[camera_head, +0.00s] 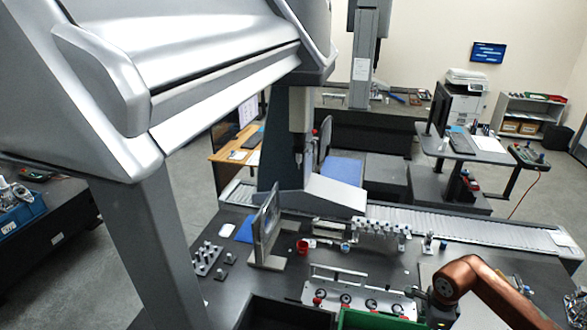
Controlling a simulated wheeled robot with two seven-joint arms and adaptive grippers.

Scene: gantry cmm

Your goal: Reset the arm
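My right arm (492,282) is copper coloured and comes in from the bottom right corner. It bends over the front right of the dark machine table. Its dark wrist and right gripper (438,306) are near the bottom edge, beside a green bin (375,319). The fingers are too small and dark to tell whether they are open or shut, and no held thing can be made out. My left arm and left gripper are not in view.
A large grey gantry (150,200) fills the left side and spans overhead. A probe head (299,130) hangs over the table. A fixture plate (360,299), a black bin (285,315), a red cup (306,246) and a row of metal parts (378,232) crowd the table.

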